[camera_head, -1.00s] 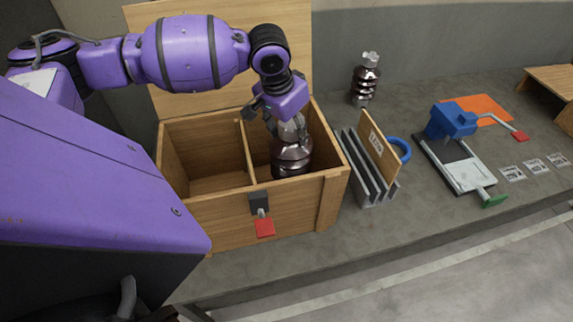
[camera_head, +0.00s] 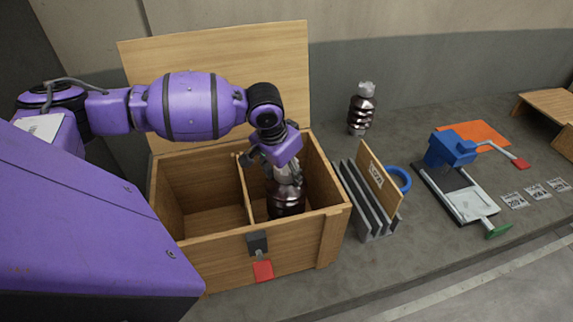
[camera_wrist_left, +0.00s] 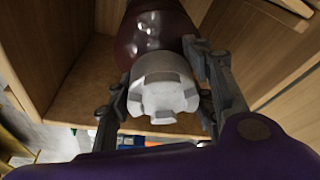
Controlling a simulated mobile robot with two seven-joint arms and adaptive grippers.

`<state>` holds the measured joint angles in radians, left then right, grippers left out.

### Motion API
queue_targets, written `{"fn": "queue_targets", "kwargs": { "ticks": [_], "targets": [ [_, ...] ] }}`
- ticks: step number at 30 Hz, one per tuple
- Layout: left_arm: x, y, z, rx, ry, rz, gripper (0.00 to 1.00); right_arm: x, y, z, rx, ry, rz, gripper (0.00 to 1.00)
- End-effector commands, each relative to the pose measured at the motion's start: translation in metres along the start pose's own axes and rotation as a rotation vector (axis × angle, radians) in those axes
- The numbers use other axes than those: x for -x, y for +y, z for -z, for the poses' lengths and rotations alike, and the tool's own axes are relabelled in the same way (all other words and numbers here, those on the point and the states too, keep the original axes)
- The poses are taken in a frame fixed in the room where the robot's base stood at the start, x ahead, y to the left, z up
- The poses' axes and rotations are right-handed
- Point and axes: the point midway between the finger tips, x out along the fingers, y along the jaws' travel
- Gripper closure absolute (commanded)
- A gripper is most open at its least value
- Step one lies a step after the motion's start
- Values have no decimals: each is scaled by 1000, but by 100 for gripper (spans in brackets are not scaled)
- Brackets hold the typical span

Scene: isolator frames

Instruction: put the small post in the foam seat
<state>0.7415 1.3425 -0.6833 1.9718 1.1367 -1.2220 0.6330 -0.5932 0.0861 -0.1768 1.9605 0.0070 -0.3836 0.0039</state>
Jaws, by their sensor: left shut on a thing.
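A dark brown, glossy ribbed post (camera_head: 286,199) with a pale metal cap is upright in the right compartment of the wooden box (camera_head: 205,262). My left gripper (camera_head: 279,168) is shut on its cap from above. In the left wrist view, the gripper's fingers (camera_wrist_left: 160,78) lie on both sides of the notched cap (camera_wrist_left: 163,92), and the brown body (camera_wrist_left: 150,35) extends beyond. The post's lower end is partly hidden, and I cannot tell whether it touches the bottom. I cannot make out a foam seat. My right gripper is not in view.
A divider (camera_head: 245,190) splits the box; its left compartment looks empty. The raised lid (camera_head: 215,50) stands behind my arm. A similar post (camera_head: 361,110) stands on the bench. A grey rack with a wooden plate (camera_head: 378,188), a blue ring (camera_head: 399,178) and a blue clamp device (camera_head: 452,150) stand to the right.

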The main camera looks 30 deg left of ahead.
Motion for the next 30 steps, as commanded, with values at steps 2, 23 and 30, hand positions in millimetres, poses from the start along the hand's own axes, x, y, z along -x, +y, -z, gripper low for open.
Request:
{"fn": "queue_targets", "kwargs": {
  "ticks": [2, 23, 30],
  "targets": [
    [3, 0, 7, -1, 19, 1, 100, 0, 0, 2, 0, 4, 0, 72],
    [-40, 0, -5, -2, 20, 1, 100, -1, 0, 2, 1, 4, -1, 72],
    [-46, 0, -11, 0, 5, 1, 32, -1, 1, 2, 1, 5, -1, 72]
  ]
}}
